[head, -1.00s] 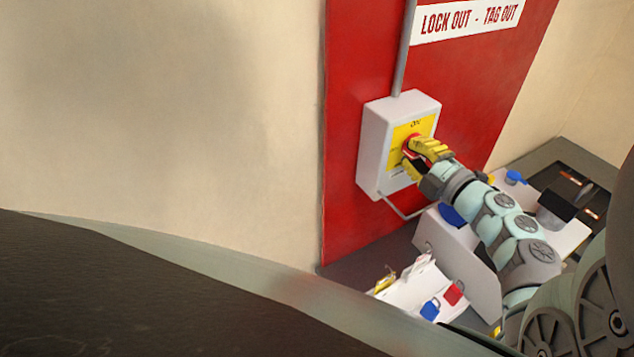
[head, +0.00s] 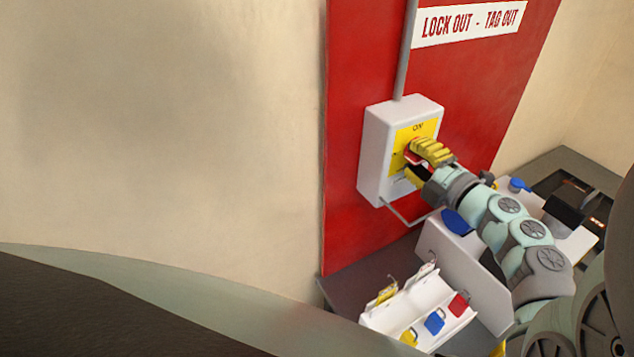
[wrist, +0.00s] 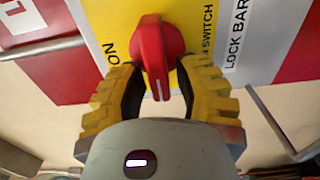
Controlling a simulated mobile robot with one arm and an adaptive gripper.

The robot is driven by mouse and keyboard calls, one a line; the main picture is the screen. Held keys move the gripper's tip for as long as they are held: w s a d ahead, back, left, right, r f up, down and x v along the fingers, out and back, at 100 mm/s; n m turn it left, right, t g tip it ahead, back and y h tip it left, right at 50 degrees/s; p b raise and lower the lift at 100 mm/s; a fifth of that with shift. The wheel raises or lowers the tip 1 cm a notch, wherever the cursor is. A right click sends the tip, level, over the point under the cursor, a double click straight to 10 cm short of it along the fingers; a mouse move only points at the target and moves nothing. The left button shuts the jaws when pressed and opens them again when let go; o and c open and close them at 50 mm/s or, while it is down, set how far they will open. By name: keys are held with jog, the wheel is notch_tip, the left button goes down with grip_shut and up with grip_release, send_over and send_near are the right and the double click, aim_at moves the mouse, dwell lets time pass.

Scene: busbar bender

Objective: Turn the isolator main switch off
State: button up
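The isolator is a pale grey box (head: 375,155) with a yellow plate on the red wall panel. Its red main switch knob (wrist: 152,45) stands upright in the wrist view. A white mark on its lower end points down, towards my gripper; the "ON" lettering is to its left. In the head view the knob is mostly hidden by my fingers. My gripper (wrist: 160,82) has yellow fingers on either side of the knob, with gaps visible. It also shows at the isolator's front in the head view (head: 414,161). Contact with the knob cannot be made out.
A white "LOCK OUT - TAG OUT" sign (head: 468,23) is above. Below the isolator, a white tray (head: 400,310) holds red, blue and yellow padlocks. A thin metal rod (head: 400,213) hangs by the box, and a conduit (head: 406,55) rises from it.

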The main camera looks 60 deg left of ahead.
jog(key=shift+o, duration=1)
jog(key=shift+d, duration=0.1)
jog(key=d, duration=1.1)
jog(key=shift+s+d, duration=0.4)
jog(key=shift+s, duration=0.05)
